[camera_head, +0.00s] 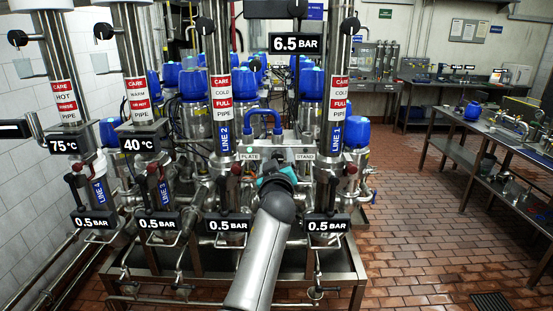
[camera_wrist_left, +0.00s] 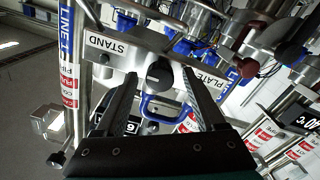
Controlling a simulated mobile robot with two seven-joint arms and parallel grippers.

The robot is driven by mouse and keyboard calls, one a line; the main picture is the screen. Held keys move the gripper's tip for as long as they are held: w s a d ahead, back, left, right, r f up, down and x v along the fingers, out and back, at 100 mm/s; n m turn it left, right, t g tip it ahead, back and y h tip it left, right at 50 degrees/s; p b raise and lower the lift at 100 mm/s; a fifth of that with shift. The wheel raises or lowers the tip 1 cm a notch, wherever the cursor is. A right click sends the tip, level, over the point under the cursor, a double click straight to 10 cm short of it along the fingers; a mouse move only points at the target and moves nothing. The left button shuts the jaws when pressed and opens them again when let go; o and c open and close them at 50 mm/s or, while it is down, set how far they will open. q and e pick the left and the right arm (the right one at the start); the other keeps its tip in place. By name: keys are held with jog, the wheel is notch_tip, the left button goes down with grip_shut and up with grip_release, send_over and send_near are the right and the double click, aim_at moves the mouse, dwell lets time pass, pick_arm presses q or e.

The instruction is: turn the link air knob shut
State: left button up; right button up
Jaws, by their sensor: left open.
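The link air knob (camera_wrist_left: 158,74) is a round black knob with a pale mark on a steel plate, between the STAND label (camera_wrist_left: 106,46) and the PLATE label (camera_wrist_left: 206,80). It shows in the left wrist view, and in the head view my gripper hides it. My left gripper (camera_wrist_left: 160,76) is open, with one finger on each side of the knob in the picture. I cannot tell whether the fingers touch it or stop short. In the head view my left gripper (camera_head: 273,168) is in front of the plate, under the blue U-shaped hose (camera_head: 263,120). My right gripper is not in view.
Steel pipes marked LINE 2 (camera_head: 223,115) and LINE 1 (camera_head: 338,115) stand on either side of the plate. Several 0.5 BAR displays (camera_head: 328,226) sit lower down. A steel bench (camera_head: 490,150) stands at right. The tiled floor (camera_head: 420,250) between is clear.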

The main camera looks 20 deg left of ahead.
pick_arm(q)
jog(key=shift+c, duration=1.2)
grip_shut()
jog(key=shift+m, duration=0.4)
jog(key=m, duration=0.3)
jog(key=shift+m, duration=0.3)
jog(key=m, duration=0.4)
jog(key=shift+d+r+m, duration=0.1)
jog(key=shift+m, duration=0.2)
jog(key=m, duration=0.4)
jog(key=shift+m+p, duration=0.3)
jog(key=shift+p, duration=0.1)
jog(key=shift+m+p, duration=0.5)
jog(key=shift+m, duration=1.7)
jog(key=shift+d, duration=0.1)
